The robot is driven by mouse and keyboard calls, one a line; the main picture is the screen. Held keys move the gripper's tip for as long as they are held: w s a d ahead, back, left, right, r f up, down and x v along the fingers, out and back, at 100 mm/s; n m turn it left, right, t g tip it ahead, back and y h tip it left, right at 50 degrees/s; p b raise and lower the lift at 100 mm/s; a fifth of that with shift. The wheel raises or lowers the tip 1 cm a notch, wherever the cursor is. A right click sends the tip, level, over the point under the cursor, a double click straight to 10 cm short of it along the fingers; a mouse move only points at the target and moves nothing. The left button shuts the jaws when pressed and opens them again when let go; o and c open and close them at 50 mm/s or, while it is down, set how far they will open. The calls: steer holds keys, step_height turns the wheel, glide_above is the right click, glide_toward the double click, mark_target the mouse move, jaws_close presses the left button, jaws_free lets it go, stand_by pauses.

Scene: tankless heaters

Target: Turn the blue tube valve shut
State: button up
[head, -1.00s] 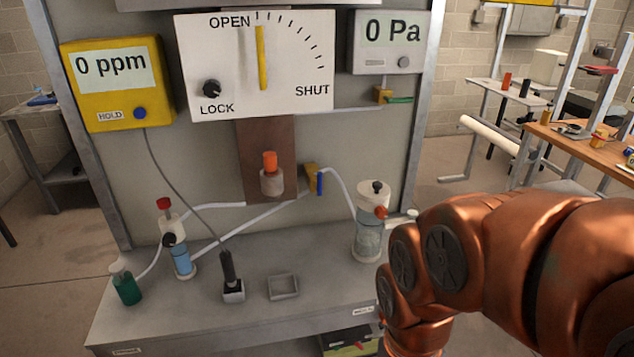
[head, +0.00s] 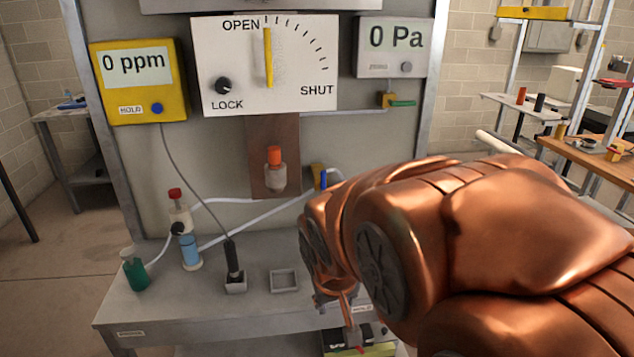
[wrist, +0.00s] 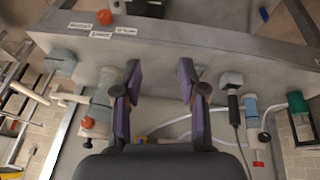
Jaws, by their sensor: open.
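The blue tube valve (head: 322,178) is a brass-coloured body with a blue lever hanging down, low on the back panel at the end of a white tube. My copper arm is just right of it and in front of it. My gripper (wrist: 160,90) is open in the wrist view, with two purple-padded fingers apart and nothing between them. It is over the grey bench (wrist: 165,50), whose labelled front edge is at the top. In the head view the arm mostly hides the gripper.
A white OPEN–SHUT dial (head: 295,65) has its yellow pointer upright near OPEN. An orange-topped fitting (head: 274,168), a probe in a stand (head: 233,265), a small tray (head: 284,281), a blue-liquid bottle (head: 190,250) and a green flask (head: 134,270) are left of my arm.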

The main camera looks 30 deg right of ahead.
steer(key=w+d+r+m+t+h+b, duration=0.1)
steer(key=w+d+r+t+h+b, duration=0.15)
steer(key=w+d, duration=0.4)
steer(key=w+d+r+t+h+b, duration=0.1)
steer(key=w+d+t+b, duration=0.1)
steer(key=w+d+t, duration=0.35)
steer(key=n+t+y+b, duration=0.2)
steer(key=t+y+b, duration=0.15)
steer(key=t, duration=0.25)
glide_toward(324, 175)
steer(key=w+h, duration=0.1)
steer(key=w, duration=0.2)
steer(key=shift+x, duration=3.9)
steer(key=shift+s, duration=0.1)
steer(key=shift+f, duration=0.1)
jaws_close()
